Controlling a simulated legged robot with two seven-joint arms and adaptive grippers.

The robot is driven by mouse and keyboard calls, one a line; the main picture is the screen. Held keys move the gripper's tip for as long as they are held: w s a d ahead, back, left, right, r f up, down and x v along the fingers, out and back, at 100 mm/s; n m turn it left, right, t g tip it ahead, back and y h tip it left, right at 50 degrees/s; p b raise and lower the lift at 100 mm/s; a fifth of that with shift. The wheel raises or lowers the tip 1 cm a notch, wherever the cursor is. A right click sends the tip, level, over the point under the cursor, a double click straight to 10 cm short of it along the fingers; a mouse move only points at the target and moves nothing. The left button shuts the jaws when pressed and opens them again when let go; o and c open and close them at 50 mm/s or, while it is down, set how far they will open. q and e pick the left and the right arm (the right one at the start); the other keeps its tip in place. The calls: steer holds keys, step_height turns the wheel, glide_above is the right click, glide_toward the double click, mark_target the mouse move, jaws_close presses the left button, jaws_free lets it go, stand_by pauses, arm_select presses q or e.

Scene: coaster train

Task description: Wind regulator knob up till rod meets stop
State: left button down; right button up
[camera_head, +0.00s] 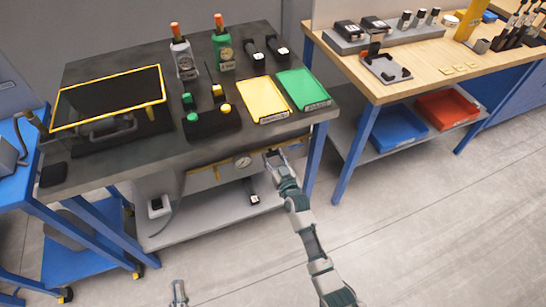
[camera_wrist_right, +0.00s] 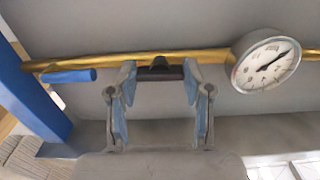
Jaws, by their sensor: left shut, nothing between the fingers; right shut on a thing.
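In the right wrist view, the dark regulator knob (camera_wrist_right: 160,71) sits under the brass pipe, between the two fingers of my right gripper (camera_wrist_right: 158,82). The fingers are closed on its sides. In the head view, my right gripper (camera_head: 274,158) is at the bench's front edge, and it hides the knob there. A round white dial gauge (camera_wrist_right: 266,62) with a black needle is to the right of the knob on the pipe; it also shows in the head view (camera_head: 243,161). My left gripper (camera_head: 178,290) is low at the bottom edge, empty and shut. I cannot make out the rod or its stop.
A brass pipe (camera_wrist_right: 205,57) runs along the bench front. A blue valve handle (camera_wrist_right: 68,76) sticks out left of the knob, near a blue bench leg (camera_wrist_right: 30,95). Yellow (camera_head: 262,100) and green (camera_head: 302,89) trays lie on the bench top. The floor in front is clear.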

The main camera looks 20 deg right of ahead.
steer(key=shift+r+m+p, duration=0.15)
steer(key=shift+m+p, duration=0.4)
steer(key=shift+m, duration=0.45)
steer(key=shift+m+p, duration=0.3)
steer(key=shift+m, duration=0.5)
arm_select(q)
step_height(320, 180, down, 6)
steer(key=w+g, duration=0.2)
steer(key=g, duration=0.3)
steer(key=shift+w+r+m+y+p, duration=0.15)
steer(key=shift+w+m+y+p, duration=0.1)
steer(key=shift+m+y+p, duration=0.2)
arm_select(e)
steer(key=shift+d+f+m, duration=0.1)
steer(key=shift+f+m, duration=0.1)
steer(key=shift+m, duration=2.4)
steer(key=o, duration=1.2)
steer(key=shift+c, duration=0.2)
arm_select(q)
steer(key=shift+d, duration=0.15)
